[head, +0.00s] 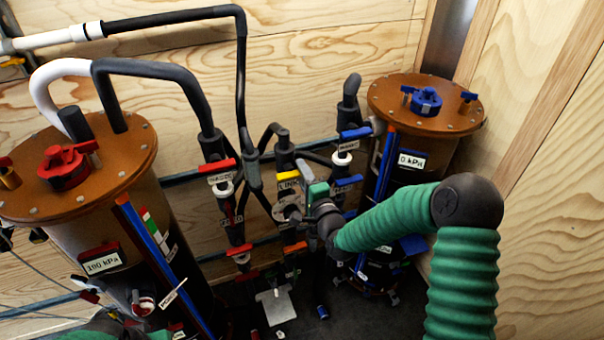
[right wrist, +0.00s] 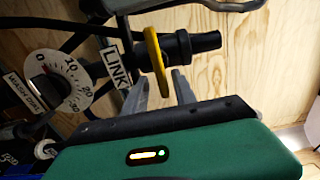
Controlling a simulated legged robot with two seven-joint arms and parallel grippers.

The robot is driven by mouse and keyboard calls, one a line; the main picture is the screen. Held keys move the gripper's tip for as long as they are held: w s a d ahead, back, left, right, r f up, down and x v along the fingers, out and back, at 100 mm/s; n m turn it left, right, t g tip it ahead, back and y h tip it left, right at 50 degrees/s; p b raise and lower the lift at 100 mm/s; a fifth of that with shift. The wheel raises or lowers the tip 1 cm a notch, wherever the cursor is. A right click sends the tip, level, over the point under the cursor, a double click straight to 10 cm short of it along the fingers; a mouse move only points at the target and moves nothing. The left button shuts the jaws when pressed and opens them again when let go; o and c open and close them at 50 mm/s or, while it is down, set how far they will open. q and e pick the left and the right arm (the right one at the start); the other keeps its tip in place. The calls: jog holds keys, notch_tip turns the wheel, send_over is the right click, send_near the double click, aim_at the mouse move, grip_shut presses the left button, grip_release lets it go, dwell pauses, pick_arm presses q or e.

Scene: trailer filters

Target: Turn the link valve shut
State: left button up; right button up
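The link valve has a yellow handle (head: 287,175) beside a LINK label, in the middle of the head view. In the right wrist view the yellow handle (right wrist: 156,62) stands nearly upright in the picture, against a dark valve body (right wrist: 182,48). My right gripper (head: 302,179) is close to it, and its green body hides part of the valve. In the right wrist view my right gripper (right wrist: 160,84) is open, with the lower end of the handle appearing between its two grey fingers. I cannot tell whether they touch it. My left gripper is out of view.
A filter tank with a red cap (head: 64,168) stands left, another with a blue cap (head: 426,101) right. A plywood wall is behind.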

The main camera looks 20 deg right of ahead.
jog(key=s+p, duration=0.8)
jog(key=s, duration=0.9)
jog(key=shift+d, duration=0.3)
jog(key=shift+w, duration=0.1)
